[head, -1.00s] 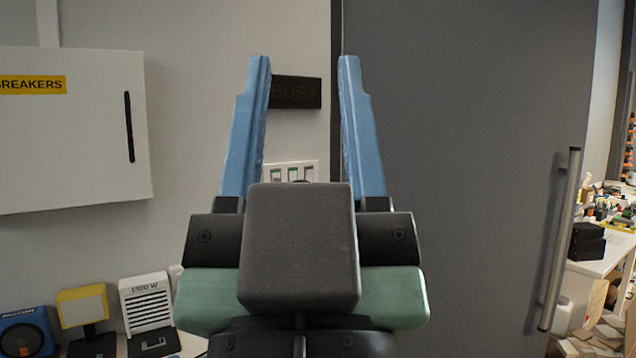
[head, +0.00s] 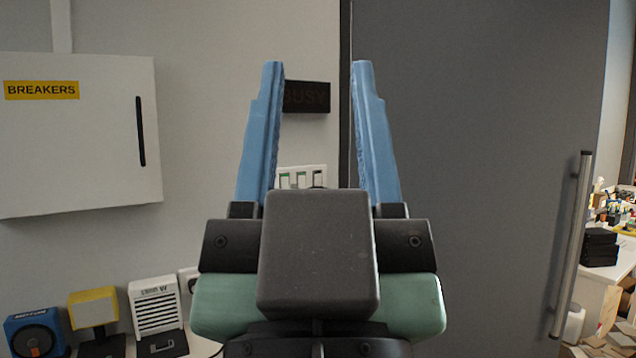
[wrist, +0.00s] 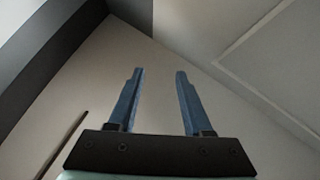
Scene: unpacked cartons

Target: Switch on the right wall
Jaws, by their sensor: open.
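A white wall switch panel (head: 318,172) with several rocker switches is on the wall beside the dark door, below the BUSY sign. Some of its rockers show green parts. In the head view it appears between my gripper's fingers, and its lower part is hidden behind my wrist. My gripper (head: 318,68) has two blue fingers, spread apart with nothing between them, pointing upward in the picture. The wrist view also shows my gripper (wrist: 159,72) open and empty, with wall and ceiling beyond; the switch panel does not show there.
A dark BUSY sign (head: 307,97) is behind the left fingertip. A grey door (head: 470,130) with a long handle (head: 570,245) fills the right. A white BREAKERS box (head: 80,150) hangs at left. Below it stand a small heater (head: 155,308), a yellow lamp (head: 93,308) and a blue device (head: 35,332).

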